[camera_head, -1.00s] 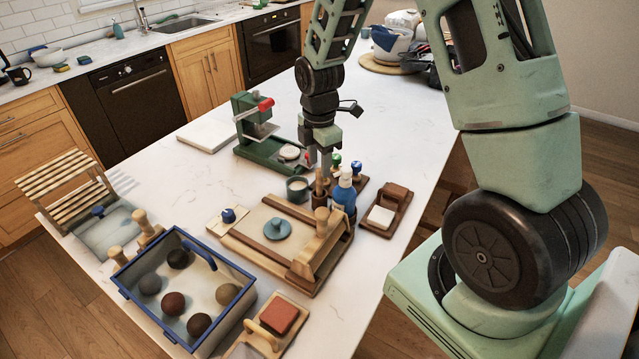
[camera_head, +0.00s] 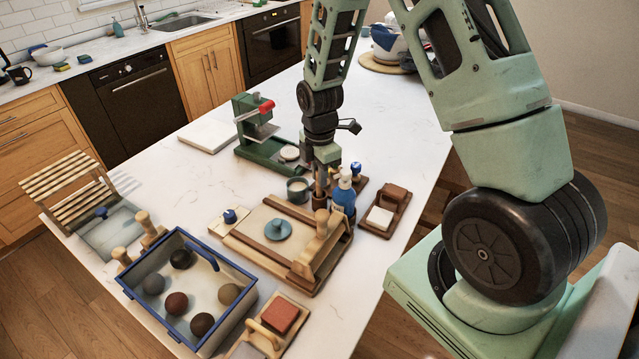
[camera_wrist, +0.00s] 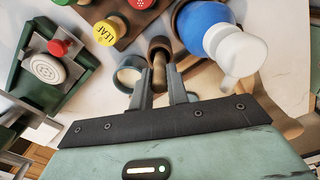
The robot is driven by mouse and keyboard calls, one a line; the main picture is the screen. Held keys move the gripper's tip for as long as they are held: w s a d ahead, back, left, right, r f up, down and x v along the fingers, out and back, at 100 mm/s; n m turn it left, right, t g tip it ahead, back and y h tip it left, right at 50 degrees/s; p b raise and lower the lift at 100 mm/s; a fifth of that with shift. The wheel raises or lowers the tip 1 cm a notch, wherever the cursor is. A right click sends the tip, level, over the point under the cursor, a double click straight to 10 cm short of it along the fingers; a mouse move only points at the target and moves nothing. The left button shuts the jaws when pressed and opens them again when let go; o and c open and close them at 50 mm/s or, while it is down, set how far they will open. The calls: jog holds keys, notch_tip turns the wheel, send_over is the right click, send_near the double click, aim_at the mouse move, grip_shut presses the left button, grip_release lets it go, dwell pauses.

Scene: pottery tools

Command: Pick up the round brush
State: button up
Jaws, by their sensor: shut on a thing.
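My gripper (camera_wrist: 159,73) points down over the pottery tools, and its two fingers are shut on the wooden handle of the round brush (camera_wrist: 160,78). The handle runs from a dark brown round holder (camera_wrist: 157,44) to between the fingers. The brush's head is hidden, and I cannot tell whether it is clear of the holder. In the head view my gripper (camera_head: 321,184) is low, just left of the blue bottle, and mostly covers the brush and holder.
A blue bottle with a white pump (camera_head: 344,192) stands close on the right; it also shows in the wrist view (camera_wrist: 205,28). A small grey-green cup (camera_head: 298,189) is close on the left. The green press (camera_head: 262,147) stands behind. A wooden board with rollers (camera_head: 250,243) lies in front.

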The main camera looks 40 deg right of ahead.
jog(key=shift+r, duration=0.2)
jog(key=shift+r+b, duration=0.35)
jog(key=shift+r, duration=0.3)
notch_tip(320, 180, up, 15)
jog(key=p, duration=0.4)
jog(key=shift+r, duration=0.2)
jog(key=shift+a, duration=0.1)
